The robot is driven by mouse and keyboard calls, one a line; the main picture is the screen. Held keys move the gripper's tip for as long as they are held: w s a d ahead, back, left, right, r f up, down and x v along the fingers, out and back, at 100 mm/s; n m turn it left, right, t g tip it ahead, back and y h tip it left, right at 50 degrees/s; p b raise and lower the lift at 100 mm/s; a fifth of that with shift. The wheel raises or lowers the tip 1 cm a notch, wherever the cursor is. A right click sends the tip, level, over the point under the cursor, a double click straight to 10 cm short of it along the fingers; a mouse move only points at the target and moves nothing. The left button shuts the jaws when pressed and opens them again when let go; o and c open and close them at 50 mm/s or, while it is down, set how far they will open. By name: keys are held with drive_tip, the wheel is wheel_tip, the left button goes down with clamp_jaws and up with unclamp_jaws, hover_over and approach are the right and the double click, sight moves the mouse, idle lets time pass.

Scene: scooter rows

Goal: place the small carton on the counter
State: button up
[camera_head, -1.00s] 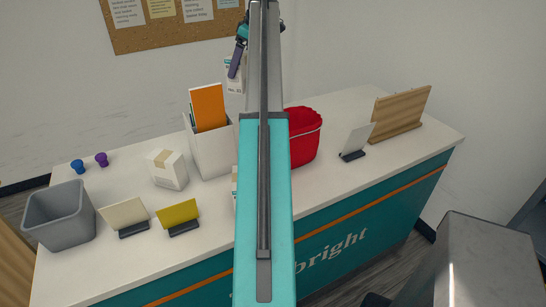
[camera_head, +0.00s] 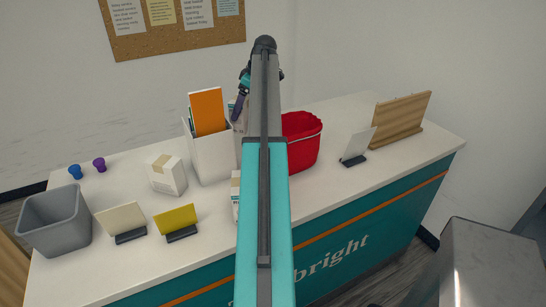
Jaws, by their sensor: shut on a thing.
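My gripper (camera_head: 239,106) is at the far side of the counter, left of my arm. It is shut on the small carton (camera_head: 231,107), a white box with teal marks. Most of the carton is hidden behind the gripper and the white file holder, so I cannot tell whether it touches the counter. The white counter (camera_head: 330,190) has a teal front with an orange stripe.
A white file holder (camera_head: 211,158) with an orange folder stands just in front of the gripper. A red basket (camera_head: 303,148) is to its right. A taped white box (camera_head: 167,175), card stands and a grey bin (camera_head: 55,222) are left. My arm partly hides another box (camera_head: 235,196).

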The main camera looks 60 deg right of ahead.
sight(244, 129)
drive_tip(key=shift+f+p, duration=0.95)
drive_tip(key=shift+f, duration=2.15)
drive_tip(key=shift+f+p, duration=0.55)
drive_tip(key=shift+f, duration=1.3)
drive_tip(key=shift+f, duration=0.2)
drive_tip(key=o, duration=1.1)
drive_tip(key=shift+r, duration=0.25)
drive_tip(key=shift+b+v, duration=1.45)
drive_tip(key=shift+v, duration=4.5)
